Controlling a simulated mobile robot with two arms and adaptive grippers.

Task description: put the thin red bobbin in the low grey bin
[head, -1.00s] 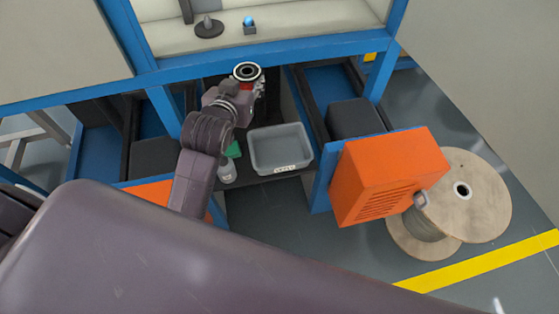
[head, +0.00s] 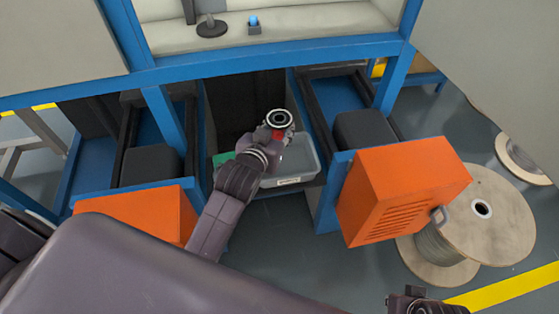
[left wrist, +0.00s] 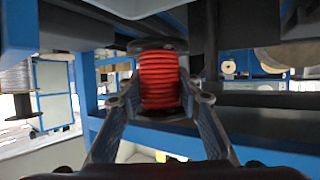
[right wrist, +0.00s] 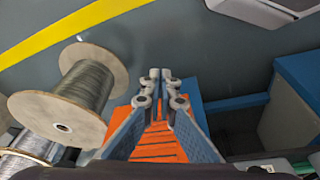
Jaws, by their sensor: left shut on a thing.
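The thin red bobbin (left wrist: 158,80), red winding between dark flanges, is held between the fingers of my left gripper (left wrist: 160,98). In the head view the bobbin (head: 279,119) shows its dark round end with a pale ring, at the end of my left arm. The low grey bin (head: 308,161) is on the low shelf under the blue frame. My left gripper and the bobbin appear over the bin's back part, hiding some of it; their height above it is hard to tell. My right gripper (right wrist: 160,75) has its fingertips together, with nothing between them.
A green item (head: 222,158) is left of the bin, partly hidden by my arm. Blue posts and orange boxes (head: 405,190) flank the shelf. A large wooden cable reel (head: 490,225) stands on the floor at right. The worktop (head: 310,30) is above.

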